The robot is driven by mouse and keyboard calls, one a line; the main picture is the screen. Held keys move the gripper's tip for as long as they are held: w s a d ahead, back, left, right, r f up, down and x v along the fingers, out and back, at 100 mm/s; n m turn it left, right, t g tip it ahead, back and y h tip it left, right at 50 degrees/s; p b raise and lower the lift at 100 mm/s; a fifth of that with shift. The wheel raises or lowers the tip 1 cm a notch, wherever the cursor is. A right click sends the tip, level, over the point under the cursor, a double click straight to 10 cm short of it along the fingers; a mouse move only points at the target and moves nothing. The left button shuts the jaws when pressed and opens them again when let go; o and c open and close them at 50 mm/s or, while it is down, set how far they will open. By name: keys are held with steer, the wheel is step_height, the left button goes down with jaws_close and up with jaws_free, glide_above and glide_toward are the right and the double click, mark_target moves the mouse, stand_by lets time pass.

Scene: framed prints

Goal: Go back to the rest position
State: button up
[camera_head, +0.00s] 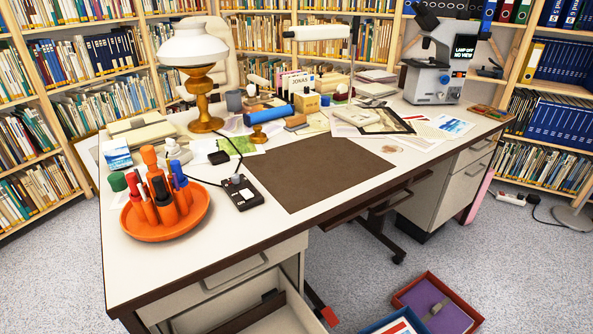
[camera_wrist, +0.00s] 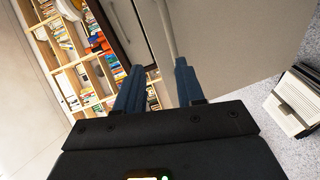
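My gripper (camera_wrist: 159,66) shows in the wrist view, its two blue fingers apart with nothing between them. It is open and empty. Beyond the fingers is a pale grey panel with a long handle (camera_wrist: 170,30), beside a dark edge. I cannot tell how far the fingertips are from the panel. My gripper is not seen in the head view.
A white desk (camera_head: 330,200) with a brown mat (camera_head: 315,170) fills the head view. Its lower left drawer (camera_head: 275,318) stands open. Red (camera_head: 465,305) and blue boxes lie on the floor at the front right. Bookshelves (camera_head: 35,130) line the walls. Carpet at right is mostly clear.

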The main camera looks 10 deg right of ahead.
steer(key=s+d+r+m+h+p, duration=0.2)
steer(key=s+r+m, duration=0.1)
steer(key=r+m, duration=0.4)
steer(key=s+d+r+m+h+p, duration=0.2)
steer(key=r+m, duration=0.5)
steer(key=r, duration=0.6)
steer(key=s+d+r+m+h+p, duration=0.2)
steer(key=s+d+r+m+h, duration=0.1)
steer(key=r+m, duration=0.5)
step_height(320, 180, up, 3)
steer(key=shift+s+f+t, duration=0.2)
steer(key=shift+s+t, duration=0.1)
steer(key=shift+s, duration=0.1)
